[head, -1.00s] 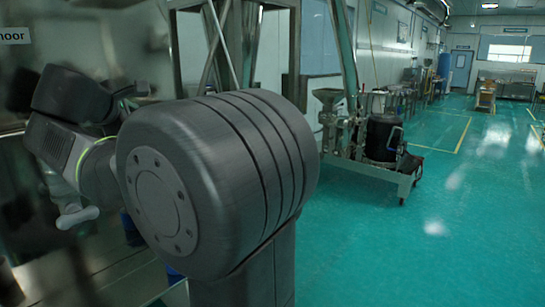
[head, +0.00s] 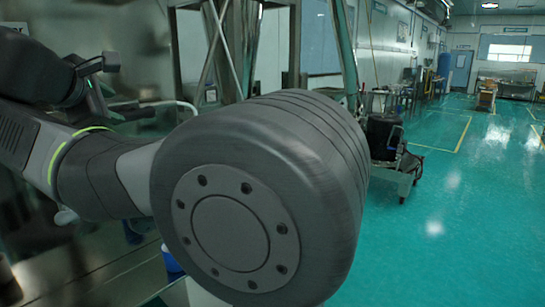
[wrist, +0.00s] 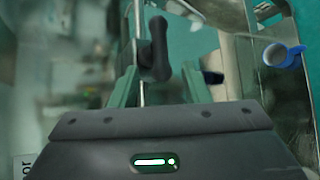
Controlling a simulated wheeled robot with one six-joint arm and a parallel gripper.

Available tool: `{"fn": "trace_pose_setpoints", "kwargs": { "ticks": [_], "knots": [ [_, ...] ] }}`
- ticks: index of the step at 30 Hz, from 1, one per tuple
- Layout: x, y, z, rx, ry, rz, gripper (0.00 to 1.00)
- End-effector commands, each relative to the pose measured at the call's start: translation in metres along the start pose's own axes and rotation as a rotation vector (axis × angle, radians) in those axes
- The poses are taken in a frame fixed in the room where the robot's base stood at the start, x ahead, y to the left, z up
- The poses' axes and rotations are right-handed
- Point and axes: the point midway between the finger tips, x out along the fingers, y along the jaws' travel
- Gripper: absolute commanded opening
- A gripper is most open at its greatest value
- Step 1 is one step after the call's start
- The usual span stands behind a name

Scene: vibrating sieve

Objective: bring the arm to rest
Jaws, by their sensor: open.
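My arm fills the left and middle of the head view, with a large dark joint (head: 260,190) in front and a forearm link running to the left edge. My gripper (wrist: 160,78) shows in the wrist view, with two greenish fingers spread apart above the dark palm. The jaws are open and I see nothing held. A dark handle on a thin metal rod (wrist: 155,50) appears between and beyond the fingers; I cannot tell how far away it is. The gripper is not clearly visible in the head view.
A blue cup-like thing (wrist: 283,55) lies by a metal surface at the right of the wrist view. A wheeled metal cart with a dark vessel (head: 383,138) stands behind my arm. A metal frame (head: 282,60) stands at the back. Green floor (head: 450,230) is free at right.

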Motion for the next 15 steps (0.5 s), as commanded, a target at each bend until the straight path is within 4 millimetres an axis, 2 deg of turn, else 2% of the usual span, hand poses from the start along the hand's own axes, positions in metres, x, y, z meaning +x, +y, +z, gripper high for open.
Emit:
{"fn": "trace_pose_setpoints", "kwargs": {
  "ticks": [15],
  "knots": [
    [0.102,0.001,0.002,-0.001,-0.004,-0.003,0.42]
  ]
}}
